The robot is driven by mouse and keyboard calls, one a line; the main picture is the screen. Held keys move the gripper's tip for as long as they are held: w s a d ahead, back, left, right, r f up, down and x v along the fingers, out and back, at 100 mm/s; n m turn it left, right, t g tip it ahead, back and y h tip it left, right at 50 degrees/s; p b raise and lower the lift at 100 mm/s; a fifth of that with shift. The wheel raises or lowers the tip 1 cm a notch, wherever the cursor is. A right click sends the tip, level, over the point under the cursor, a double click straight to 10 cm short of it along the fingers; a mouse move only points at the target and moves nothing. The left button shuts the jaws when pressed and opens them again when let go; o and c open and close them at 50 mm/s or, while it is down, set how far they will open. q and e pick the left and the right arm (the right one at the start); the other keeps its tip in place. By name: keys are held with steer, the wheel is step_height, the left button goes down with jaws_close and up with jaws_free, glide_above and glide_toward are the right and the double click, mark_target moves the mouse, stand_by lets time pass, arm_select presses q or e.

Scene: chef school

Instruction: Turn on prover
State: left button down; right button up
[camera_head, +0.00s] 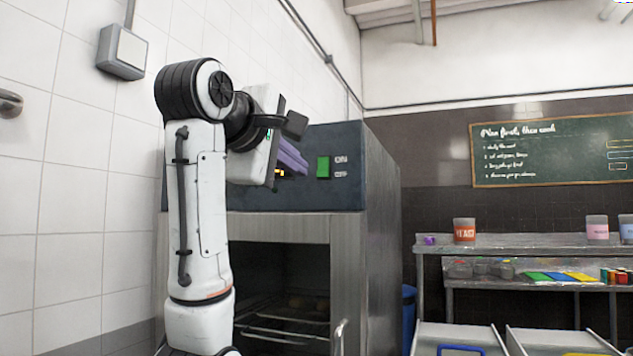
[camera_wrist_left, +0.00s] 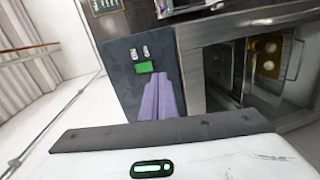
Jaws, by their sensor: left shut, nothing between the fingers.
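The prover (camera_head: 348,222) is a metal cabinet with a dark blue-grey control panel across its top. A green switch (camera_head: 323,167) sits on the panel beside white ON and OFF labels (camera_head: 341,166). My left gripper (camera_head: 303,168) has purple fingers and is shut and empty, just left of the switch in the head view. In the left wrist view, the green switch (camera_wrist_left: 145,67) lies just beyond the fingertips (camera_wrist_left: 163,77). A small gap shows between them in the picture; I cannot tell the distance in depth. My right gripper is not in view.
The prover's lower chamber is open and shows wire racks (camera_head: 285,328). A white tiled wall with a grey box (camera_head: 123,52) stands on the left. On the right are metal shelves (camera_head: 530,247) with tubs, a blue bin (camera_head: 409,310) and a chalkboard (camera_head: 550,150).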

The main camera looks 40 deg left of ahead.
arm_select(q)
steer(key=s+r, duration=0.1)
steer(key=r+n, duration=0.1)
steer(key=shift+s+a+r, duration=0.3)
steer(key=shift+s, duration=0.05)
steer(key=p, duration=0.4)
glide_toward(322, 175)
steer(key=x, duration=0.5)
steer(key=shift+p+x, duration=0.3)
steer(key=shift+x, duration=0.45)
